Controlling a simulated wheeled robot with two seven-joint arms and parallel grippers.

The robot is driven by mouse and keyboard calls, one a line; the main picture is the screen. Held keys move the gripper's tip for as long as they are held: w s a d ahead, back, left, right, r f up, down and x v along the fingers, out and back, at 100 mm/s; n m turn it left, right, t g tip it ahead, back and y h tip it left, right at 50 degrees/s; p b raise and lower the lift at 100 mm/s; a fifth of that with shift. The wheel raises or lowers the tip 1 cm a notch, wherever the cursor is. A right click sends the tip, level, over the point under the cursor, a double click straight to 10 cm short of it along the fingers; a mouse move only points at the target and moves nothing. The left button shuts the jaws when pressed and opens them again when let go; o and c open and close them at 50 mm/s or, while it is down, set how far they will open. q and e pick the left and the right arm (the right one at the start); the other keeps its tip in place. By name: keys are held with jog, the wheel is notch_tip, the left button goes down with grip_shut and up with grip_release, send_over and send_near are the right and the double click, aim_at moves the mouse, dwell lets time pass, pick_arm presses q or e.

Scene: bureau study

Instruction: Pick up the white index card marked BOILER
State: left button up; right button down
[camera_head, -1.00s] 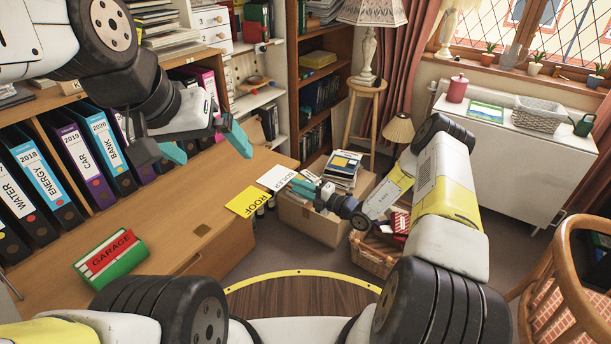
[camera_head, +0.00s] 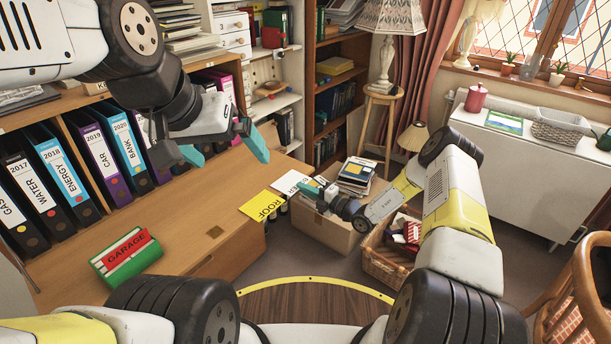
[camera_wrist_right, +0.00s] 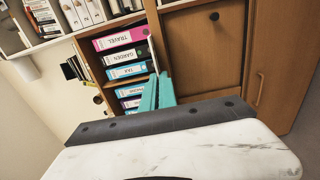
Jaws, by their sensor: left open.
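The white BOILER card (camera_head: 288,183) juts out over the far right end of the desk, beside the yellow ROOF card (camera_head: 261,205). Its right part is hidden behind my right gripper (camera_head: 313,188). In the right wrist view the teal fingers (camera_wrist_right: 157,92) are close together, with a thin white edge, seemingly the card (camera_wrist_right: 152,55) seen edge-on, at their tips. The right gripper appears shut on the card's outer edge. My left gripper (camera_head: 224,150) is open and empty above the desk, its fingers wide apart.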

dwell(0.3)
jog(key=v, duration=0.6)
dwell(0.8)
